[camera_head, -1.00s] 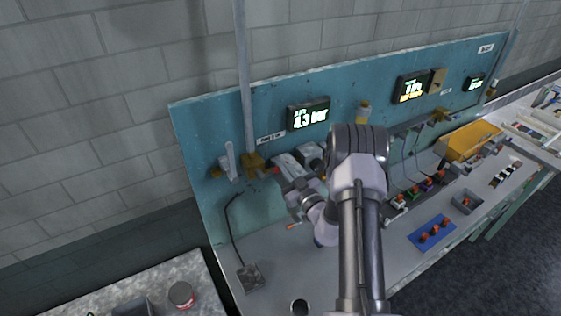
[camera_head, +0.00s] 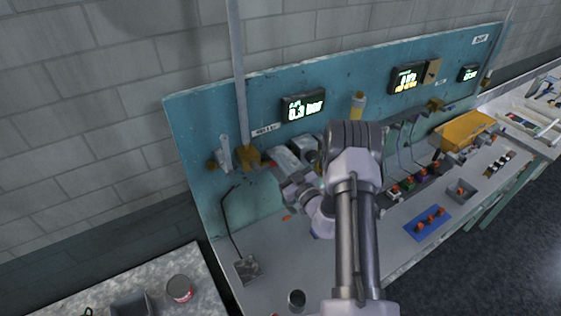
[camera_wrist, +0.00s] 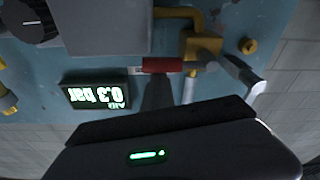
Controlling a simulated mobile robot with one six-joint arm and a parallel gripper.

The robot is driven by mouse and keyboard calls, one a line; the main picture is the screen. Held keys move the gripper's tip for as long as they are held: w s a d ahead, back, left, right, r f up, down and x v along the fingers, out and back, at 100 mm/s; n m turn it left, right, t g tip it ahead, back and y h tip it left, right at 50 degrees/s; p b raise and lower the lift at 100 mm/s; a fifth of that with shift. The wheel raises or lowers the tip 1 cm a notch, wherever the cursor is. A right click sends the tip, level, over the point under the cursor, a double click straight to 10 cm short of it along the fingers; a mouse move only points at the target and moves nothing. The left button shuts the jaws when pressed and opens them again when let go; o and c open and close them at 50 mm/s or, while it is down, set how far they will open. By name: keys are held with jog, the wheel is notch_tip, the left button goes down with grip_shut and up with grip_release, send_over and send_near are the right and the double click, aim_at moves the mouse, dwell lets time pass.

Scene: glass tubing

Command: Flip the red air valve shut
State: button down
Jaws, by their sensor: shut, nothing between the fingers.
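The red air valve handle (camera_wrist: 162,65) shows in the wrist view as a short red bar lying level in the picture, beside the brass fitting (camera_wrist: 203,47). In the head view only a small red bit of the handle (camera_head: 273,165) shows, next to the brass fitting (camera_head: 247,157). My gripper (camera_wrist: 157,80) is shut and empty, its dark fingertips just at the handle's edge in the wrist view. I cannot tell whether they touch it. In the head view my arm hides part of this area. The air display (camera_head: 303,105) reads 0.3 bar.
A white lever (camera_head: 225,155) stands left of the brass fitting on the teal panel (camera_head: 190,120). A grey box (camera_wrist: 108,25) sits close by. The bench holds a blue tray (camera_head: 427,224) and a yellow bin (camera_head: 465,130).

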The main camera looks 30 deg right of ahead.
jog(key=shift+s+f, duration=0.1)
jog(key=shift+f, duration=0.05)
jog(key=s+f+b, duration=0.2)
jog(key=s+b, duration=0.2)
jog(key=s, duration=1.3)
jog(key=shift+d, duration=0.2)
